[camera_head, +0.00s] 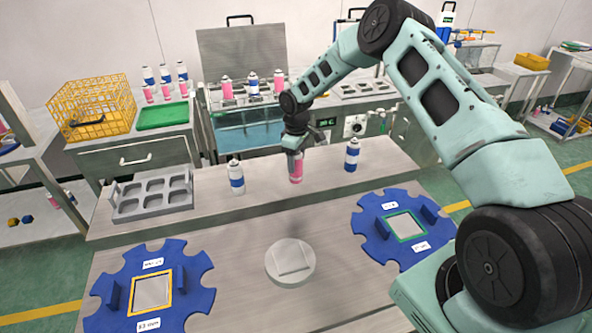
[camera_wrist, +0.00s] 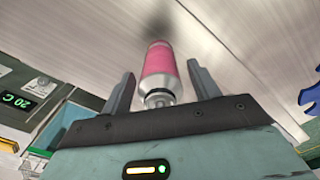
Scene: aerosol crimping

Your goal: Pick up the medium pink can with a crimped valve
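The pink can (camera_head: 296,171) stands upright on the steel bench between a white can with a blue band (camera_head: 236,178) and a blue can with a white top (camera_head: 352,155). My gripper (camera_head: 296,154) is above the pink can and points down at it. In the wrist view the pink can (camera_wrist: 159,66) lies between the two grey fingers, its silver top towards the palm. A gap shows on each side, so the fingers are open around its upper part. The valve's crimp is too small to judge.
A grey tray with empty pockets (camera_head: 130,208) stands at the bench's left. Blue notched plates (camera_head: 195,268) (camera_head: 368,222) flank a round pad (camera_head: 290,279) in front. More cans, a yellow basket (camera_head: 75,103) and a green tray (camera_head: 160,127) stand behind.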

